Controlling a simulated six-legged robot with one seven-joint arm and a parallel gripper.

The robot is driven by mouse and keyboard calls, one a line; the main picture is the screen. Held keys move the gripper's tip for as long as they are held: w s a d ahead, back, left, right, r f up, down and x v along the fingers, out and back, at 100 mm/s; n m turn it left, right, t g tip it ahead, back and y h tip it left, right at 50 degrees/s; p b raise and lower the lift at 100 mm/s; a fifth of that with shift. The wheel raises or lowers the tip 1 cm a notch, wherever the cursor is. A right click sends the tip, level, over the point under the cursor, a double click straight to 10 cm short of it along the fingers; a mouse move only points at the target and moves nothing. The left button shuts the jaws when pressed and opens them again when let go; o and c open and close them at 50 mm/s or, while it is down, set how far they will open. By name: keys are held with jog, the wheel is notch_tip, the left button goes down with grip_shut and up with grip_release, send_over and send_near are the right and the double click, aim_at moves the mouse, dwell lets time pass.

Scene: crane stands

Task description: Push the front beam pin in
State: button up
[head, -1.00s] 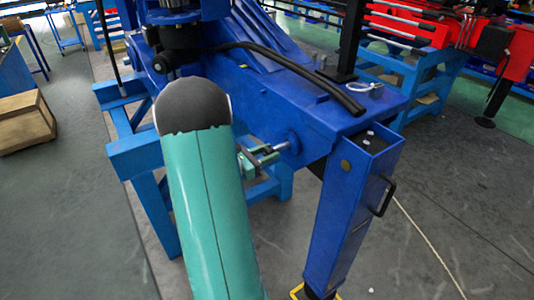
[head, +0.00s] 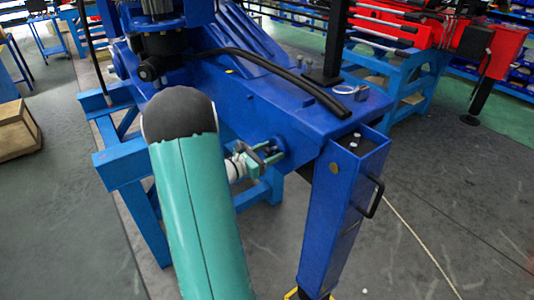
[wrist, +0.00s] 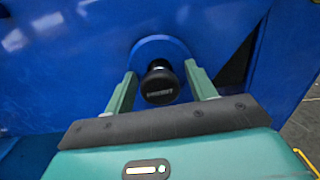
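The front beam pin shows in the wrist view as a black round knob (wrist: 160,86) with faint lettering, in front of a round blue flange (wrist: 158,50) on the blue beam. My gripper (wrist: 161,70) is open, with one green finger on each side of the knob and a visible gap on both sides. In the head view my gripper (head: 266,152) is at the beam's side, close to the flange (head: 281,144). The pin's shaft is mostly hidden behind the knob.
The blue beam (head: 258,98) ends at an upright blue leg (head: 337,210) with a black handle (head: 375,197), right of my gripper. A blue stand (head: 125,168) is at the left. A black hose (head: 290,77) lies on the beam. Grey floor is open at the right.

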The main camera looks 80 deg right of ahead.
jog(key=shift+w+a+r, duration=0.1)
jog(key=shift+a, duration=0.1)
jog(key=v, duration=1.3)
jog(key=shift+w+a, duration=0.25)
jog(key=shift+w, duration=0.1)
